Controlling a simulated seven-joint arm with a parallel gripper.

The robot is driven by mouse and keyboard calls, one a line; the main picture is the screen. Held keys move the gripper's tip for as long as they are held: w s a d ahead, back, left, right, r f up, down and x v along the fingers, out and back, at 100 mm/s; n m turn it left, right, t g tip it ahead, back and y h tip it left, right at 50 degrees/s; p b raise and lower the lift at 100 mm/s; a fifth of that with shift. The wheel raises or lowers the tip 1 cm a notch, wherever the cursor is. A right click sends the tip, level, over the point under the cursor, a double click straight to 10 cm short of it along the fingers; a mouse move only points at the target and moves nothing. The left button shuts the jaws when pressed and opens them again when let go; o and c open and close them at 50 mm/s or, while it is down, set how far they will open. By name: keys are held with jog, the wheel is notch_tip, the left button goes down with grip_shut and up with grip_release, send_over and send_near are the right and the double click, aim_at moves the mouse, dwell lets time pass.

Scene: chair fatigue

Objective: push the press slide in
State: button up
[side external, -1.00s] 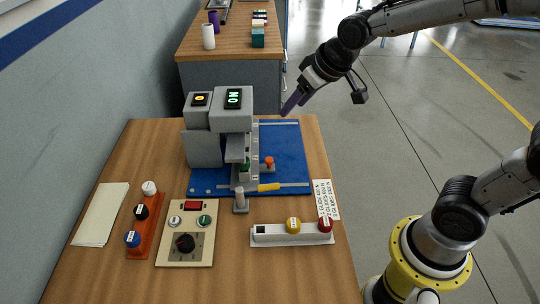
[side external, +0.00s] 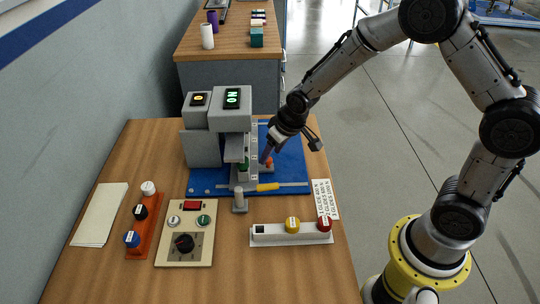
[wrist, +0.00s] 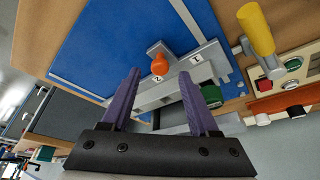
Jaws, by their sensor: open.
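The grey press (side external: 231,118) stands on a blue mat (side external: 292,147) and has a lit green display. At its foot lies the grey slide (wrist: 180,72), carrying an orange knob (side external: 269,163), which also shows in the wrist view (wrist: 160,65). A green part (wrist: 211,95) sits closer to the press column. My gripper (side external: 267,152) is over the orange knob, its purple fingers pointing down. In the wrist view my gripper (wrist: 158,75) is open, with the knob seen between and just beyond the fingertips. Contact with the knob cannot be told.
In front are a control box (side external: 186,245), an orange rack (side external: 145,225) with knobs, and a white strip (side external: 270,236) with yellow and red knobs. The mat's right part is clear.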

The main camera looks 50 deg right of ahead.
jog(key=shift+x, duration=1.2)
grip_shut()
dwell(0.6)
